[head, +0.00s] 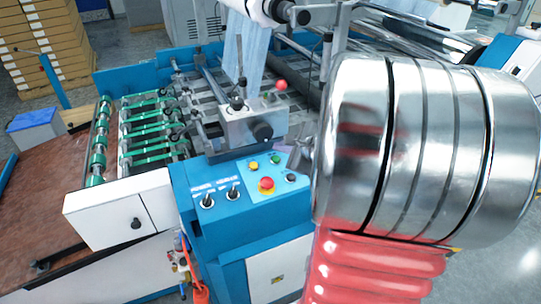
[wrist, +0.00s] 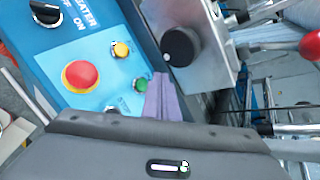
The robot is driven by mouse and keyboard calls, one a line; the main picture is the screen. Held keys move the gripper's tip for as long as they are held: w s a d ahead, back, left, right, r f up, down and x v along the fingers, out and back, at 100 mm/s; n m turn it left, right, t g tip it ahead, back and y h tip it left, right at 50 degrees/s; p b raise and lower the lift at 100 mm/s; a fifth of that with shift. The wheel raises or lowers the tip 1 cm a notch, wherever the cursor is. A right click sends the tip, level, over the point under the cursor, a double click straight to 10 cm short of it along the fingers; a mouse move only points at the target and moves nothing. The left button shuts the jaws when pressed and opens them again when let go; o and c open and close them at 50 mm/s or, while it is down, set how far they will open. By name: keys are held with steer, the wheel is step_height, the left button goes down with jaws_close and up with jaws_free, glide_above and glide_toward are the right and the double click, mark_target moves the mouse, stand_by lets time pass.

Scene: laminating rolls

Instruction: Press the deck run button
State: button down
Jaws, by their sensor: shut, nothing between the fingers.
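The control panel (head: 247,178) on the blue machine carries a yellow button (head: 253,165), a green button (head: 275,160), a black button (head: 290,177) and a big red mushroom button (head: 266,185). No label reading deck run is legible. In the wrist view the green button (wrist: 140,85) shows close beside my gripper (wrist: 161,78), with the yellow button (wrist: 120,50) and red button (wrist: 80,77) to the left. My gripper's fingers are shut and empty; contact with the panel cannot be told. The black button is partly hidden by my wrist in the wrist view.
A metal block with a black knob (wrist: 181,47) stands right beside the fingers in the wrist view. A red ball lever (head: 281,85) rises behind it. Green rollers (head: 150,132) lie to the left.

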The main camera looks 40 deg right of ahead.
mark_target(276, 159)
steer(key=shift+w+f, duration=0.25)
steer(key=shift+f, duration=0.9)
steer(key=shift+f, duration=0.15)
stand_by(1.1)
steer(key=shift+w+d+f, duration=0.1)
steer(key=shift+f, duration=0.15)
